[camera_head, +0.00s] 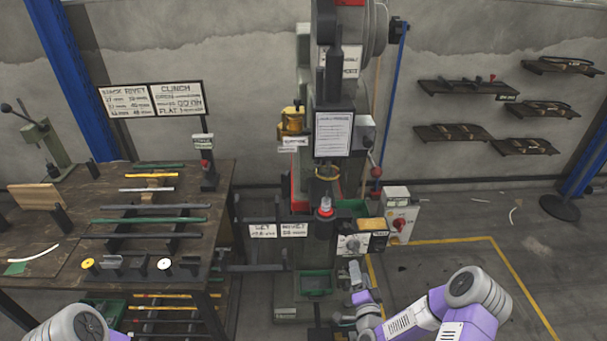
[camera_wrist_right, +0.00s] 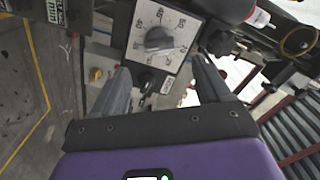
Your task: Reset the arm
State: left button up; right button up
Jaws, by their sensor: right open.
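My right gripper (camera_head: 352,272) is low in front of the rivet press (camera_head: 330,90), just below the dial box (camera_head: 351,245). In the right wrist view my right gripper (camera_wrist_right: 160,78) has its two grey fingers spread apart with nothing held between them. The dial box (camera_wrist_right: 160,38), with a dark round knob on a white scale, shows beyond and between the fingers. I cannot tell whether a finger touches it. Only a grey and purple part of my left arm shows at the bottom left of the head view; its gripper is out of view.
A workbench (camera_head: 120,224) with rods and small parts stands at the left. A control box with a red knob (camera_head: 399,225) is right of the dial box. Wall shelves (camera_head: 467,87) hang at the right. Floor inside the yellow line (camera_head: 495,240) is mostly clear.

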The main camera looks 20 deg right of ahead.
jog(key=s+a+f+n+g+y, duration=0.4)
jog(key=a+f+n+g+y, duration=0.4)
jog(key=a, duration=0.6)
jog(key=s+a+f+n+g, duration=0.2)
jog(key=s+a+g, duration=0.2)
jog(key=s, duration=0.5)
jog(key=s+a+f+n+g+p, duration=0.1)
jog(key=s+a+f+n+g, duration=0.1)
jog(key=s+a+g, duration=0.3)
jog(key=s+f, duration=0.1)
jog(key=s, duration=0.3)
jog(key=shift+s+f+y, duration=0.25)
jog(key=shift+f+y, duration=0.05)
jog(key=shift+d, duration=0.1)
